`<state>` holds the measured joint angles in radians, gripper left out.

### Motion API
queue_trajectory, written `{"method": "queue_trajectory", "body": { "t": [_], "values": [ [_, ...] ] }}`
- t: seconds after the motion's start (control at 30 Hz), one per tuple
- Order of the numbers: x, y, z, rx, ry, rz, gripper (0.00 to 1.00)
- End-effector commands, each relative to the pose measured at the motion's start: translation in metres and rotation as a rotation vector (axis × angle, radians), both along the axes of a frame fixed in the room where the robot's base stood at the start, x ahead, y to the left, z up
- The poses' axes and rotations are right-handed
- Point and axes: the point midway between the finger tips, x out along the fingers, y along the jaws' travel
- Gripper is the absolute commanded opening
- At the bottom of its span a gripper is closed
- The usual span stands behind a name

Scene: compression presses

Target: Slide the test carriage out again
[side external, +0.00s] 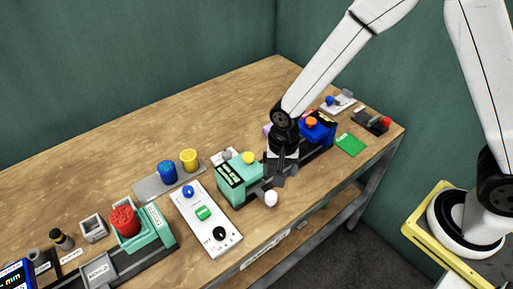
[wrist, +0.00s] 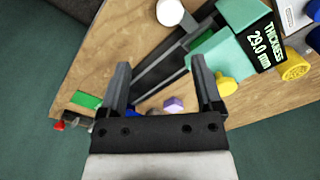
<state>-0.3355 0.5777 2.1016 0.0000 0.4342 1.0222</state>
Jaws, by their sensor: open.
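A teal block with a thickness display (side external: 238,183) stands at one end of a dark rail, and a blue block with an orange knob (side external: 318,131) stands farther along it. I cannot tell which part is the test carriage; a red cylinder (side external: 124,219) sits in a separate teal holder (side external: 155,226) on another rail at front left. My gripper (side external: 277,172) is open and points down over the rail between the teal and blue blocks. Its fingers (wrist: 162,80) hold nothing.
A white round knob (side external: 271,198) is close in front of my gripper. A yellow knob (wrist: 226,84) and purple block (wrist: 173,104) lie near the fingers. A white control panel (side external: 208,222) stands left. The back of the table is clear.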

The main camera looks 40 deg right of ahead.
Motion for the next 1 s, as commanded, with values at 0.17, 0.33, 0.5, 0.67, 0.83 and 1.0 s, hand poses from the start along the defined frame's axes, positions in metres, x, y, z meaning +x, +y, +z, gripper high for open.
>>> {"method": "queue_trajectory", "body": {
  "t": [0.17,0.33,0.5,0.67,0.83,1.0],
  "values": [
    [0.002,0.017,-0.016,-0.007,0.023,-0.078,0.84],
    [0.002,0.02,-0.02,-0.009,0.028,-0.101,0.84],
    [0.002,0.02,-0.021,-0.009,0.028,-0.1,0.84],
    [0.003,0.02,-0.026,-0.008,0.028,-0.1,0.84],
    [0.002,0.02,-0.038,-0.009,0.029,-0.099,0.84],
    [0.002,0.02,-0.055,-0.009,0.03,-0.099,0.84]
  ]
}}
